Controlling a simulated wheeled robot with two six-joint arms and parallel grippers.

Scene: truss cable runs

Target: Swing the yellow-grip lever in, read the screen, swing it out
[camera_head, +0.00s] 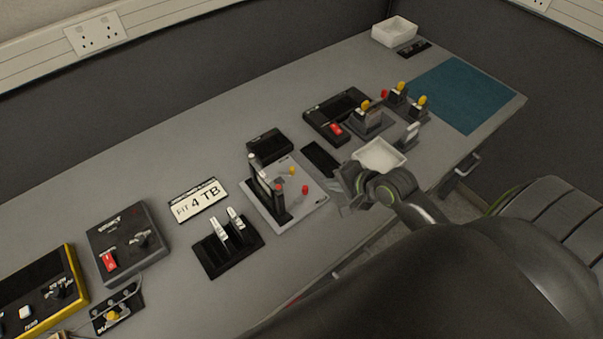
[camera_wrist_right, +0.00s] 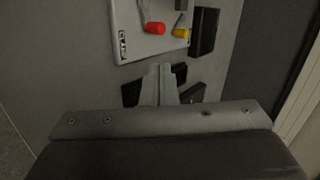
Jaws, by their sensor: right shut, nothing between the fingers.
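A light grey plate (camera_head: 268,207) in mid-bench carries a small yellow grip (camera_head: 291,170) and a red grip (camera_head: 305,189). In the right wrist view the plate (camera_wrist_right: 128,40) shows at the top, with the red grip (camera_wrist_right: 155,28) left of the yellow grip (camera_wrist_right: 181,33). A black box with a dark face (camera_head: 268,145) stands behind the plate; I can read no text on it. My right gripper (camera_head: 338,197) is just right of the plate, apart from both grips. Its fingers (camera_wrist_right: 158,72) are together and empty. My left gripper is out of view.
A black holder with white-topped pieces (camera_head: 230,248) and a "FIT 4 TB" card (camera_head: 198,200) lie left of the plate. The blue mat (camera_head: 465,92) is bare.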

